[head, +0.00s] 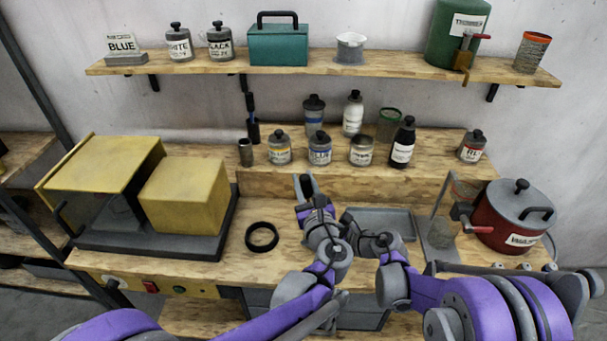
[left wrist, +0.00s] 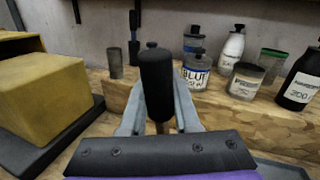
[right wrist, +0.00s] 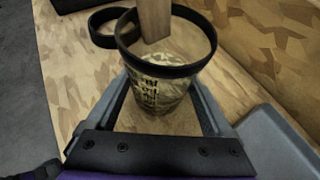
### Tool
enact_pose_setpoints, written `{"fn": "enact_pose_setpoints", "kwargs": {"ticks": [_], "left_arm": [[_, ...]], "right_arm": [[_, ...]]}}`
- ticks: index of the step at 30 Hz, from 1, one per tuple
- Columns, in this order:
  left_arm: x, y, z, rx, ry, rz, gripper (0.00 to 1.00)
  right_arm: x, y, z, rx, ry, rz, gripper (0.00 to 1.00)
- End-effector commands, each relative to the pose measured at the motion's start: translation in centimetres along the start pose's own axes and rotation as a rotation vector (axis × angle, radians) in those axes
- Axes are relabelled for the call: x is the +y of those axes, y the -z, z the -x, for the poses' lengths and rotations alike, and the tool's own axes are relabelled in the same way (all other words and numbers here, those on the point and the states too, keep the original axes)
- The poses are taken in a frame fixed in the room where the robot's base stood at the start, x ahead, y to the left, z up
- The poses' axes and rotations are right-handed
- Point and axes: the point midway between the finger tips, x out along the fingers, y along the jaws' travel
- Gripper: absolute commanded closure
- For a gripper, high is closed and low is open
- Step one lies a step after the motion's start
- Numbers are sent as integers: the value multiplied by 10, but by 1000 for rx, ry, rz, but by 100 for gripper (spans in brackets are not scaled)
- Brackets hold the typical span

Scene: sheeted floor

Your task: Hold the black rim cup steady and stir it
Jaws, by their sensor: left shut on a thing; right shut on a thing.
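The black rim cup (right wrist: 160,92) is a clear cup with dark print, seen in the right wrist view. It stands between the fingers of my right gripper (right wrist: 163,108), which is shut on it. A flat wooden stirring stick (right wrist: 154,20) goes down into the cup, and pale mottled contents show inside. My left gripper (left wrist: 158,112) is shut on the stick's black handle (left wrist: 156,75), which stands about upright. In the head view the left gripper (head: 308,192) and the handle show above the bench. My arms hide the cup there.
A loose black ring (head: 262,249) lies on the bench to the left. A yellow box (head: 187,197) stands farther left, a grey tray (head: 385,221) and a red pot (head: 508,222) to the right. Several bottles and jars stand on the raised step behind.

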Motion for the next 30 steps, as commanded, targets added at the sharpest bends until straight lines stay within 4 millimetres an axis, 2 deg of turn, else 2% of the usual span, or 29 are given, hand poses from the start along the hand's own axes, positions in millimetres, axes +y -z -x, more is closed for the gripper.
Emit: {"fn": "enact_pose_setpoints", "kwargs": {"ticks": [21,30], "left_arm": [[0,58,0,0,0,0,100],[0,75,0,0,0,0,100]], "right_arm": [[0,0,0,0,1,0,72],[0,0,0,0,1,0,72]]}}
